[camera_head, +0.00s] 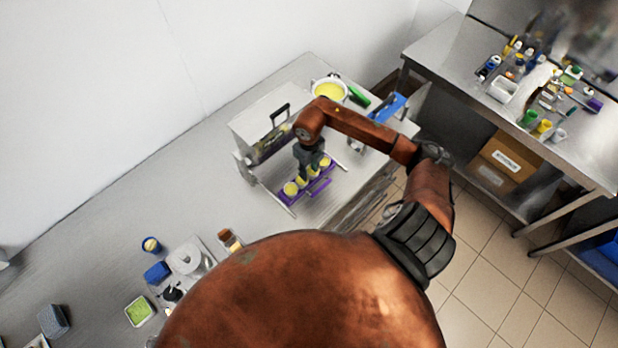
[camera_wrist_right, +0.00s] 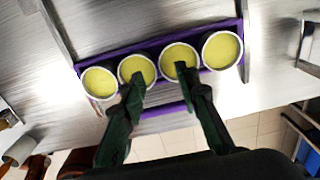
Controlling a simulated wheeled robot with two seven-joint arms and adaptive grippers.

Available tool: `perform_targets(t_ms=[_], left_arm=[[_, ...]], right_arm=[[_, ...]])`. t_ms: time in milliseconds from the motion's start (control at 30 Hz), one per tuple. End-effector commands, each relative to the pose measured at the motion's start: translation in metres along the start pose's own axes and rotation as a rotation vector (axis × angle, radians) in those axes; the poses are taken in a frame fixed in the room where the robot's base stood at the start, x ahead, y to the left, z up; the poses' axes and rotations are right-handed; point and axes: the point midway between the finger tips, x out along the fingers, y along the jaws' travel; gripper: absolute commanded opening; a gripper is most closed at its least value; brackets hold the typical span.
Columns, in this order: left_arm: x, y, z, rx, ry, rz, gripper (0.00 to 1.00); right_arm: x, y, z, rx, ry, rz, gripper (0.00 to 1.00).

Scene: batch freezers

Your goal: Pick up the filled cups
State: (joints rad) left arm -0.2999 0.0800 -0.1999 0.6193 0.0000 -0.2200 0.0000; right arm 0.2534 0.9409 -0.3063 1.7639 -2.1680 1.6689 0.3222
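Several round cups with yellow filling stand in a row in a purple tray (camera_head: 318,187) on the steel table. The leftmost cup (camera_head: 291,188) shows clearly in the head view; others are partly behind my right gripper (camera_head: 312,168). In the right wrist view the cups (camera_wrist_right: 222,50) sit along the tray (camera_wrist_right: 163,110). My right gripper (camera_wrist_right: 160,77) is open, its fingers apart. One fingertip overlaps the second cup from the left (camera_wrist_right: 133,66), the other overlaps the third (camera_wrist_right: 177,56). I cannot tell whether they touch. My left gripper is not in view.
A white box-shaped machine (camera_head: 265,118) with a black handle stands behind the tray. A pot of yellow mix (camera_head: 329,89) is farther back. A green-filled container (camera_head: 140,310) and jars are at the lower left. A side table (camera_head: 455,65) with bottles is at the right.

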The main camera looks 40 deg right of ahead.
Motion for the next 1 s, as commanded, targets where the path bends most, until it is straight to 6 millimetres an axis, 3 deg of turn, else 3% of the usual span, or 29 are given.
perform_targets(t_ms=[300,633,1000], left_arm=[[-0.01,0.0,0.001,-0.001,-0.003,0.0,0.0],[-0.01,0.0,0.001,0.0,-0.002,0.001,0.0],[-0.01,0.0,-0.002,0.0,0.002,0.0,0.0]], right_arm=[[0.043,0.001,-0.001,0.002,0.001,0.005,0.3],[0.05,0.0,-0.002,0.003,-0.001,0.003,0.29],[0.05,0.0,-0.002,0.003,-0.001,0.003,0.04]])
